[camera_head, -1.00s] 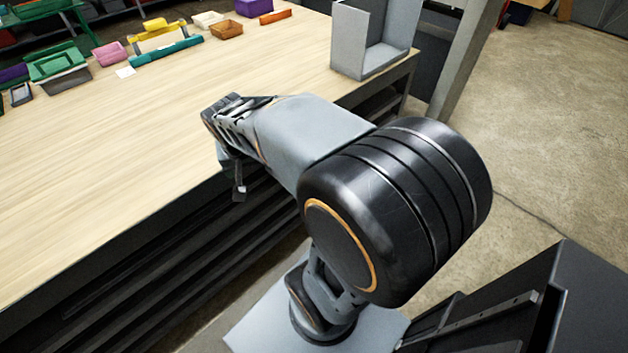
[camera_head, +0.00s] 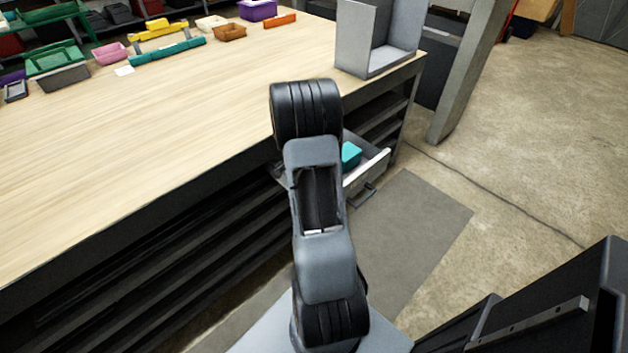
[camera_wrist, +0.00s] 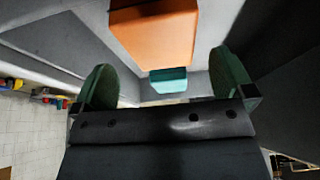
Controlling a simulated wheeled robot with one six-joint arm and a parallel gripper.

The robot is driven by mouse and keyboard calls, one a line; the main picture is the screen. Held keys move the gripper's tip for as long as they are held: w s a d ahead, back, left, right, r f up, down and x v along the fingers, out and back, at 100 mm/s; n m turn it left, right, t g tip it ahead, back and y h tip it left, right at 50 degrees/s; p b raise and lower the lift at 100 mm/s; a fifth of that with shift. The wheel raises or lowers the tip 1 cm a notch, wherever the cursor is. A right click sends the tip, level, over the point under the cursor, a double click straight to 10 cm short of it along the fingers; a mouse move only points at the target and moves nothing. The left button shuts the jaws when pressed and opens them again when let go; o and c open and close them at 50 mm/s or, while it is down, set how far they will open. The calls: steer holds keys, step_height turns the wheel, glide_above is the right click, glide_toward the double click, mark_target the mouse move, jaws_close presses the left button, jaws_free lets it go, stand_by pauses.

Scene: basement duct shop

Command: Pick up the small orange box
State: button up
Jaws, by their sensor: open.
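The small orange box (camera_wrist: 155,32) shows large at the top of the wrist view, inside an open drawer, just beyond and between my fingertips. My gripper (camera_wrist: 166,80) is open, its two dark green pads apart with nothing between them. A teal box (camera_wrist: 168,80) lies in the same drawer, past the orange box. In the head view the open drawer (camera_head: 372,172) sticks out of the bench with the teal box showing in it. My arm hides my gripper and the orange box there.
The wooden bench top (camera_head: 150,150) is mostly clear. Coloured trays and bins stand along its far side, including a brown tray (camera_head: 228,32) and a flat orange piece (camera_head: 279,20). A grey open-fronted box (camera_head: 378,40) stands at the bench's right corner.

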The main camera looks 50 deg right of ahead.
steer(key=shift+x, duration=3.5)
steer(key=shift+f+b, duration=0.15)
steer(key=shift+b, duration=0.25)
steer(key=shift+c, duration=0.3)
steer(key=c, duration=0.9)
steer(key=shift+o, duration=0.2)
